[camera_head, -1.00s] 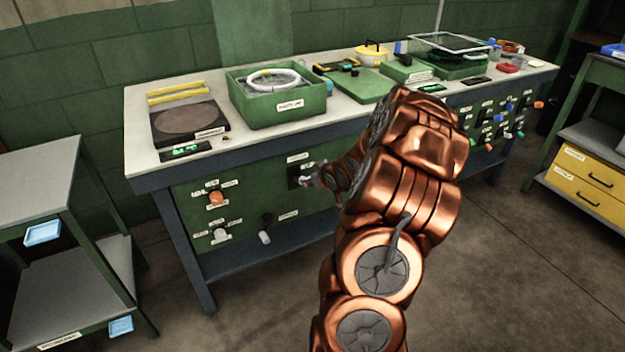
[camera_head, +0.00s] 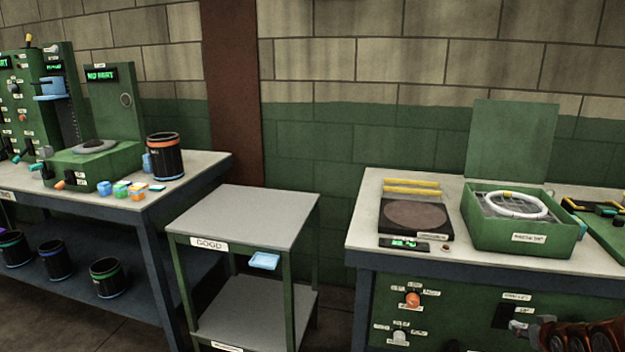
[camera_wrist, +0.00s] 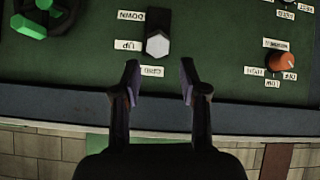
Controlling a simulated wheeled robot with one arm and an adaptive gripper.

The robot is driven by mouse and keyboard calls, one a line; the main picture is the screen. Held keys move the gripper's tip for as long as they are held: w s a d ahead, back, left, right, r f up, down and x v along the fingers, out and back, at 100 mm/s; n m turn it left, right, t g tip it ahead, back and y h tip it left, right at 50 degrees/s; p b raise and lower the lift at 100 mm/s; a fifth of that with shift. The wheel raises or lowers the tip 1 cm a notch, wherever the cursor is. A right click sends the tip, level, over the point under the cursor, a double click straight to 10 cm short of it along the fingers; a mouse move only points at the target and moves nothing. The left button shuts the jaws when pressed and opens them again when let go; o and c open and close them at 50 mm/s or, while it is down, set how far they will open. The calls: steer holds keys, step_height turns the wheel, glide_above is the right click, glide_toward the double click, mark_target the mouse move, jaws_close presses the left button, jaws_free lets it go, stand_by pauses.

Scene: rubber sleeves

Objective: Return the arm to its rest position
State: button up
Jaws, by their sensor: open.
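My gripper (camera_wrist: 159,84) is open in the wrist view, its two dark fingers apart with nothing between them. The fingers point at the green front panel (camera_wrist: 110,60) of the bench, close to a white-ended lever (camera_wrist: 157,45) marked UP and DOWN. They look apart from the lever, though the exact gap is hard to judge. The wrist picture is upside down. In the head view only part of my copper arm shows at the lower right corner, in front of the bench panel (camera_head: 450,305).
An orange knob (camera_wrist: 281,62) and a green handwheel (camera_wrist: 35,18) sit on the panel. On the bench are a green box (camera_head: 520,240) with its lid up and a dark plate (camera_head: 412,216). A grey cart (camera_head: 245,215) and another bench (camera_head: 190,185) stand to the left.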

steer(key=s+a+r+g+y, duration=0.1)
steer(key=s+a+r+g, duration=0.15)
steer(key=a, duration=0.55)
steer(key=s+a+r+n+g, duration=0.1)
steer(key=s+a+r+g, duration=0.15)
steer(key=a, duration=0.45)
steer(key=s+a+r+g+y, duration=0.1)
steer(key=s+a, duration=0.2)
steer(key=a, duration=0.5)
steer(key=s+a+r+n+g+y, duration=0.1)
steer(key=s+a+r+g, duration=0.2)
steer(key=s+a, duration=0.75)
steer(key=s+a+r+g, duration=0.25)
steer(key=s+a, duration=0.55)
steer(key=s, duration=0.6)
step_height(320, 180, up, 13)
steer(key=p, duration=1.2)
steer(key=shift+w, duration=0.2)
steer(key=shift+d+f, duration=0.1)
steer(key=shift+f, duration=0.05)
